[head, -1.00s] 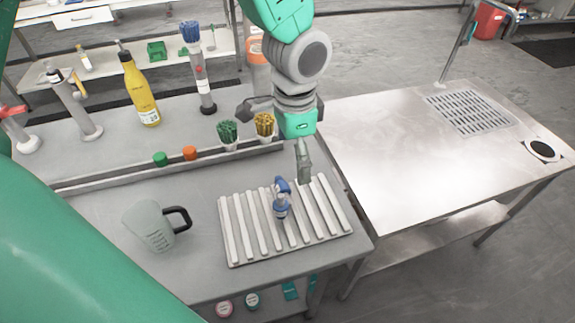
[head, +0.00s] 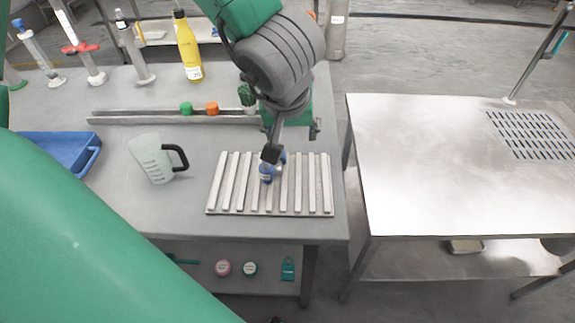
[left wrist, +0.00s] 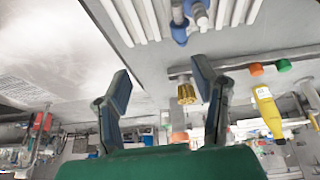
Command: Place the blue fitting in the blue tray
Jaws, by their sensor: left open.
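The blue fitting (head: 266,174) stands on the ribbed light rack (head: 214,208) on the grey bench. It also shows at the top of the left wrist view (left wrist: 180,30), beyond my fingertips and not between them. My left gripper (head: 272,151) is just above and behind the fitting in the head view, partly covering it. In the left wrist view my left gripper (left wrist: 163,75) has its two fingers wide apart with nothing between them. The blue tray (head: 84,164) is at the far left of the bench, partly cut off by a green body part in front. My right gripper is not in view.
A measuring jug (head: 152,160) with a black handle stands between tray and rack. Green (head: 186,108) and orange (head: 212,108) caps sit on a rail behind. A yellow bottle (head: 188,50) stands farther back. A bare metal table (head: 430,160) is on the right.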

